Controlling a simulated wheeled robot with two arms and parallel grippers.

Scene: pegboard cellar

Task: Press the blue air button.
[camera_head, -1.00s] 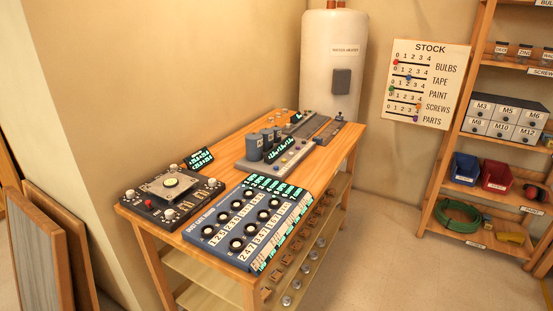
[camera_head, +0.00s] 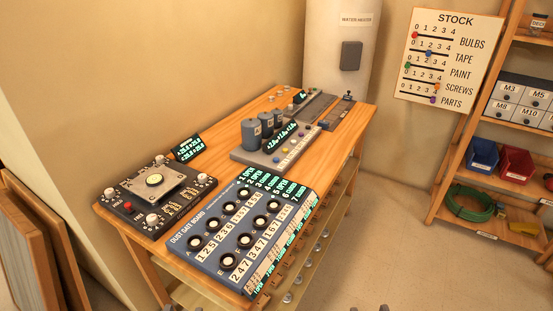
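A grey unit (camera_head: 243,155) with three blue-grey canisters (camera_head: 266,126) and a green-lit display stands on the wooden bench. Its sloped front carries a row of small coloured buttons. A small blue button (camera_head: 276,160) shows at the near end of that row; its label is too small to read. Two small dark tips (camera_head: 369,308) show at the bottom edge, right of centre. They look like the fingertips of my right gripper, far from the buttons, but too little shows to tell its state. My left gripper is not in view.
The dust gate board (camera_head: 212,262) fills the bench's near right part. A black panel with a tilting plate (camera_head: 130,205) is at the near left. Grey rail units (camera_head: 343,117) lie behind. A water heater (camera_head: 340,30) stands beyond, a stocked shelf at right. Floor right of the bench is clear.

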